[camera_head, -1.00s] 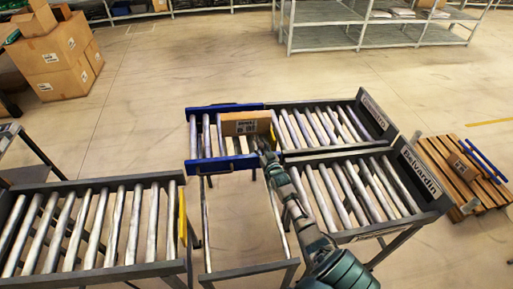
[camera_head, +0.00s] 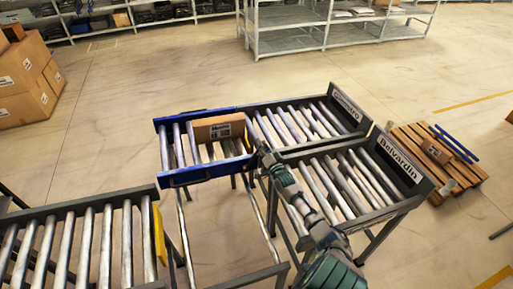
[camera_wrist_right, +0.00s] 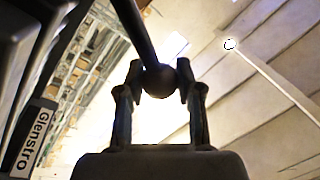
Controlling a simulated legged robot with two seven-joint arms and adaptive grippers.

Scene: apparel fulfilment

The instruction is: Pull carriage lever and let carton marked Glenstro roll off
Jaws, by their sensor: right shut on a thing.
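The brown carton (camera_head: 219,128) with a white label lies on the rollers of the blue-framed carriage (camera_head: 207,172); the label is too small to read. The carriage stands level with the far lane, whose sign (camera_head: 346,108) reads Glenstro in the wrist view (camera_wrist_right: 34,138). My right gripper (camera_head: 262,154) is at the carriage's near right corner. In the wrist view its fingers (camera_wrist_right: 159,92) are shut on the dark ball knob of the lever (camera_wrist_right: 137,30). My left gripper is out of view.
The nearer lane has a Belvardin sign (camera_head: 399,160). A roller conveyor (camera_head: 75,240) with a yellow end plate stands at the lower left. A wooden pallet (camera_head: 440,165) with a small box lies on the right. Stacked cartons (camera_head: 30,85) stand at the left; the floor behind is open.

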